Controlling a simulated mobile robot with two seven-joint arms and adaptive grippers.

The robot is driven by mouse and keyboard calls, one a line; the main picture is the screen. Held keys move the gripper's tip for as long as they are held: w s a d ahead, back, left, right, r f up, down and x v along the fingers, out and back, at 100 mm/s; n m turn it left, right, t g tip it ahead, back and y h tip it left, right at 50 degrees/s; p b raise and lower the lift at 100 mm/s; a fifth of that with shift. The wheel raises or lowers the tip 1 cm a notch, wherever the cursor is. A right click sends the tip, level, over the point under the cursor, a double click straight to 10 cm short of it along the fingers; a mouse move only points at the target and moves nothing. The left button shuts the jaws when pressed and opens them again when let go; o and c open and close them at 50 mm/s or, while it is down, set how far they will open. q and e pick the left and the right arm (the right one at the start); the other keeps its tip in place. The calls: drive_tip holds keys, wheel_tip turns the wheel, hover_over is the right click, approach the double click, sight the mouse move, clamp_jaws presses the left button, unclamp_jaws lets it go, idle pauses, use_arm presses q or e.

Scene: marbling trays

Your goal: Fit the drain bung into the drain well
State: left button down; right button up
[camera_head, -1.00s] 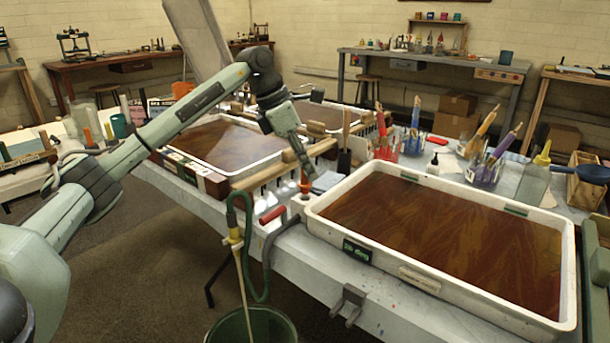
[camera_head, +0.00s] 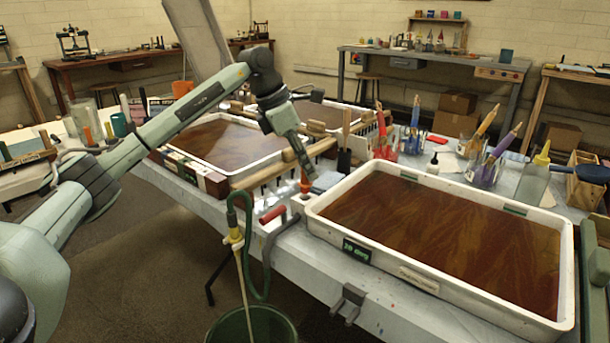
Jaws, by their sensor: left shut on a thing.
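The drain bung (camera_head: 305,184) is a small orange-red piece, upright under my left gripper (camera_head: 307,172). The gripper points down and is shut on the bung's top. The drain well appears to be the small pale block (camera_head: 297,204) at the near left corner of the right-hand tray (camera_head: 437,281). The bung stands over or in this block in the picture. I cannot tell whether its lower end is inside the opening, which is hidden. My right gripper is not in view.
The right-hand tray holds brown liquid. A red-handled tool (camera_head: 272,214) and a green hose (camera_head: 249,262) are left of the well. A green bucket (camera_head: 218,327) stands below. Jars of brushes (camera_head: 484,173) line the tray's far side. Another tray (camera_head: 268,160) lies behind.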

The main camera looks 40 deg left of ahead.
sight(307, 182)
use_arm(q)
drive_tip(key=shift+f+b, duration=0.85)
drive_tip(key=shift+f, duration=0.8)
drive_tip(key=c, duration=1.4)
unclamp_jaws()
drive_tip(key=v, duration=1.2)
drive_tip(key=shift+s, duration=0.1)
